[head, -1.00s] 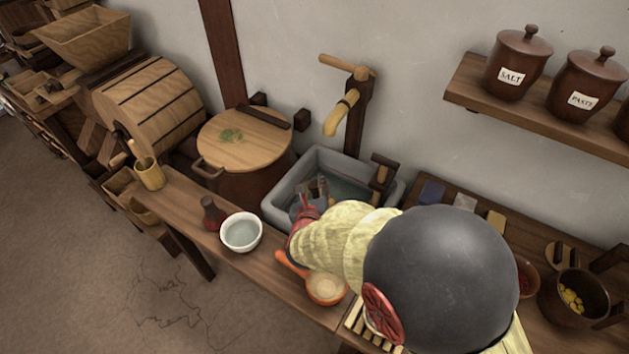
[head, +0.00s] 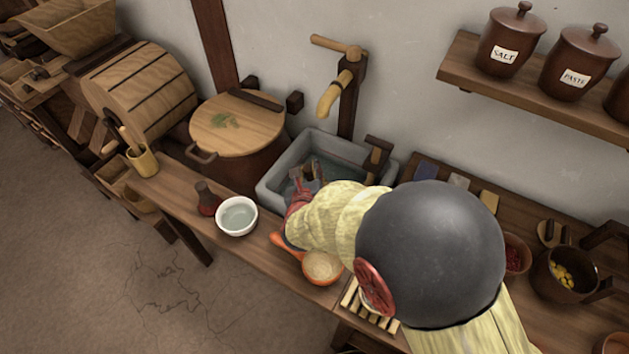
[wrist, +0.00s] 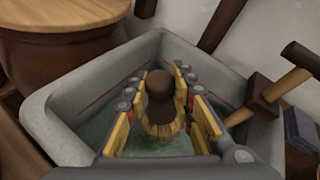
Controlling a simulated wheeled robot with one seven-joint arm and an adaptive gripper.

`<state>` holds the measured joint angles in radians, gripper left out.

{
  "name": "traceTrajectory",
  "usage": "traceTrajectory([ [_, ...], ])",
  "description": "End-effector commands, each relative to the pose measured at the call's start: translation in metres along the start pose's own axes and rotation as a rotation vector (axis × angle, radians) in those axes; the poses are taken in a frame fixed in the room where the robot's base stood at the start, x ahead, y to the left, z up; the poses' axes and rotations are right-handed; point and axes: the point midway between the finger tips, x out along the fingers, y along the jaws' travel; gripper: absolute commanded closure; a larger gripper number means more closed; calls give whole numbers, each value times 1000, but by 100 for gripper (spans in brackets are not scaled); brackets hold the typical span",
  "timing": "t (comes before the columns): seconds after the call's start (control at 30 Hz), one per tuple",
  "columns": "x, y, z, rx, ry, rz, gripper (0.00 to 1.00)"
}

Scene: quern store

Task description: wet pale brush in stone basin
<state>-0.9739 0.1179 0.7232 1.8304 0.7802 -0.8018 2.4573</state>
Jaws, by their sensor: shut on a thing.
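The stone basin (head: 268,188) is grey and holds dark greenish water; its rim surrounds the wrist view (wrist: 45,118). My gripper (head: 308,178) reaches down inside the basin. In the wrist view, my gripper (wrist: 160,112) is shut on the pale brush (wrist: 163,129), with yellow-padded fingers on either side of it. The brush has a dark brown rounded handle, and its straw-coloured bristles point down at the water. I cannot tell how deep the bristles reach. In the head view my arm and gripper mostly hide the brush.
A wooden tap (head: 336,94) stands behind the basin. A dark wooden mallet-shaped piece (wrist: 271,91) rests at the basin's right side. A lidded tub (head: 240,126) stands left of the basin.

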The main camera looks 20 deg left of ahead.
Motion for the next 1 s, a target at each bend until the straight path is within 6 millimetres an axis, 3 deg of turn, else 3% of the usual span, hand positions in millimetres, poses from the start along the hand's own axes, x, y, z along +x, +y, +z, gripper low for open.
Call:
traceTrajectory([
  [1.0,-30,-23,67,1,-2,-1,100],
])
